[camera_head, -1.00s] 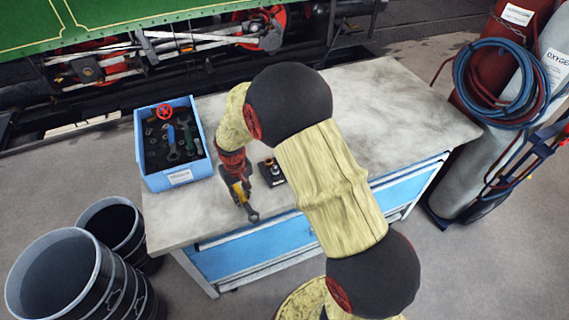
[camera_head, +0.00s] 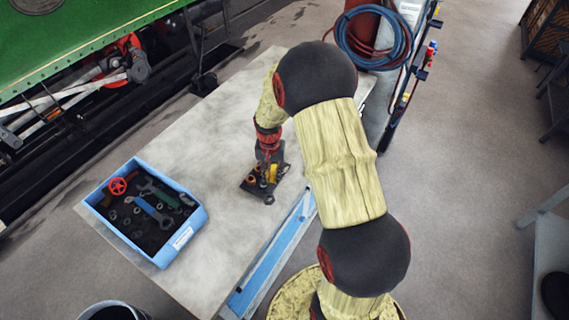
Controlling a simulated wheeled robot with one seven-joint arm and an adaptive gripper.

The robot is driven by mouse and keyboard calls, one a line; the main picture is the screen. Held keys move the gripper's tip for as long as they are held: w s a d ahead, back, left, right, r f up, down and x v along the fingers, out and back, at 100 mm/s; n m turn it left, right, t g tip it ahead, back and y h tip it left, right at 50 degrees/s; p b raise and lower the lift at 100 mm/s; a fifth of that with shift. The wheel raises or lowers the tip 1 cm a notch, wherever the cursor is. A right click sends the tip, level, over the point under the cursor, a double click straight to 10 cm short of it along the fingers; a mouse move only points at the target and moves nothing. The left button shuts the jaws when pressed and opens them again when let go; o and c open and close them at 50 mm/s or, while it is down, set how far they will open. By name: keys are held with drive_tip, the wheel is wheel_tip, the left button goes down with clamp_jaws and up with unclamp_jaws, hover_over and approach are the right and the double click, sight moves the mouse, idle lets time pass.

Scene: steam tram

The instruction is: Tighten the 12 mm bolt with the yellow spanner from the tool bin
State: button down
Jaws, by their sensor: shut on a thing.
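My gripper (camera_head: 268,162) is shut on the yellow spanner (camera_head: 270,174), held over the workbench with its dark end pointing down toward the front of the picture. A small black plate (camera_head: 250,187) with orange-topped parts lies directly below and beside it on the bench. The gripper and spanner hide part of the plate. I cannot pick out the 12 mm bolt or tell whether the spanner touches it. The blue tool bin (camera_head: 196,226) stands on the bench at left, holding several dark tools, a blue-handled spanner and a red handwheel.
The pale workbench top (camera_head: 225,115) is clear behind the plate and between plate and bin. A hose coil (camera_head: 374,38) and gas cylinder stand behind the bench at upper right. A black drum (camera_head: 112,311) is at bottom left. A green tram (camera_head: 75,45) stands at upper left.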

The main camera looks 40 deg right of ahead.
drive_tip(key=d+m, duration=0.1)
drive_tip(key=m, duration=0.5)
drive_tip(key=s+d+r+m+p, duration=0.1)
drive_tip(key=d+m, duration=0.1)
drive_tip(key=m, duration=0.4)
drive_tip(key=s+d+m, duration=0.1)
drive_tip(key=m, duration=0.6)
drive_tip(key=shift+d+r, duration=0.2)
drive_tip(key=shift+r, duration=0.05)
drive_tip(key=shift+f+b, duration=1.05)
drive_tip(key=shift+f, duration=0.85)
drive_tip(key=shift+f+b, duration=0.6)
drive_tip(key=shift+f, duration=0.55)
drive_tip(key=shift+s+a+m, duration=0.2)
drive_tip(key=shift+a+m, duration=0.4)
drive_tip(key=shift+m, duration=0.2)
drive_tip(key=shift+w+d+n, duration=0.2)
drive_tip(key=shift+d+n, duration=0.2)
drive_tip(key=shift+n, duration=0.1)
